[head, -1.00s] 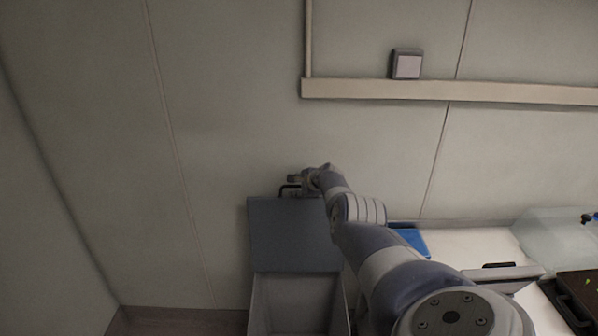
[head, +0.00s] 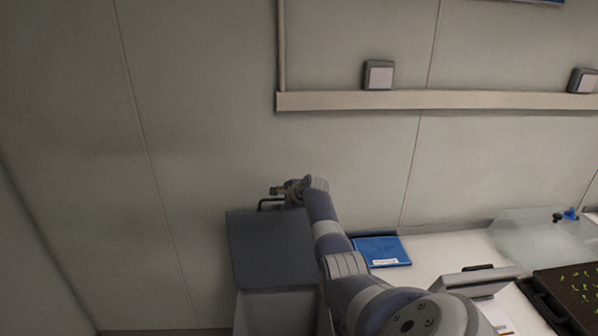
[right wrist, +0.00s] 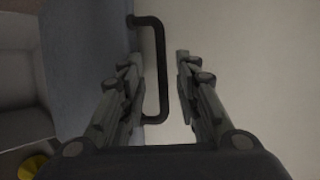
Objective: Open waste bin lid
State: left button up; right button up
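The waste bin (head: 277,318) stands against the wall, and the part below its lid looks open. Its dark grey lid (head: 270,250) is raised and tilted up towards the wall. The black lid handle (head: 266,205) is at the lid's top edge. My right gripper (head: 281,190) is beside the handle at the lid's top. In the right wrist view the right gripper (right wrist: 156,62) is open, with the handle bar (right wrist: 161,70) showing between its fingers without visible contact. My left gripper is not in view.
A white counter (head: 435,253) lies right of the bin, with a blue item (head: 381,251), a clear box (head: 545,240) and a dark seedling tray (head: 575,290). A wall rail (head: 430,100) runs above. A yellow thing (right wrist: 33,168) shows at the lower left in the wrist view.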

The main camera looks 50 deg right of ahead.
jog(key=s+a, duration=0.4)
jog(key=s, duration=0.6)
jog(key=shift+s, duration=0.35)
dwell(0.4)
jog(key=s+a+f+n+g+y, duration=0.15)
jog(key=s+a+f+n, duration=0.35)
jog(key=f, duration=0.6)
jog(key=s+a+f+n+g, duration=0.25)
jog(key=a+f, duration=0.45)
jog(key=f, duration=0.5)
jog(key=s+a+f+n+g, duration=0.1)
jog(key=s+a+f+n, duration=0.4)
jog(key=f, duration=0.6)
jog(key=s+a+f+n+g, duration=0.1)
jog(key=s+a+f+n, duration=0.4)
jog(key=s+a, duration=0.4)
jog(key=s+a+f+n+g+y+b, duration=0.1)
jog(key=s+a+f+n, duration=0.4)
jog(key=s+a+f, duration=0.3)
jog(key=s+a+f+n+g+y, duration=0.1)
jog(key=s+a+f+n, duration=0.5)
jog(key=s, duration=0.9)
jog(key=a, duration=0.3)
jog(key=shift+a+f+g+b, duration=0.25)
jog(key=shift+a+g+b, duration=0.05)
jog(key=shift+a+g, duration=0.1)
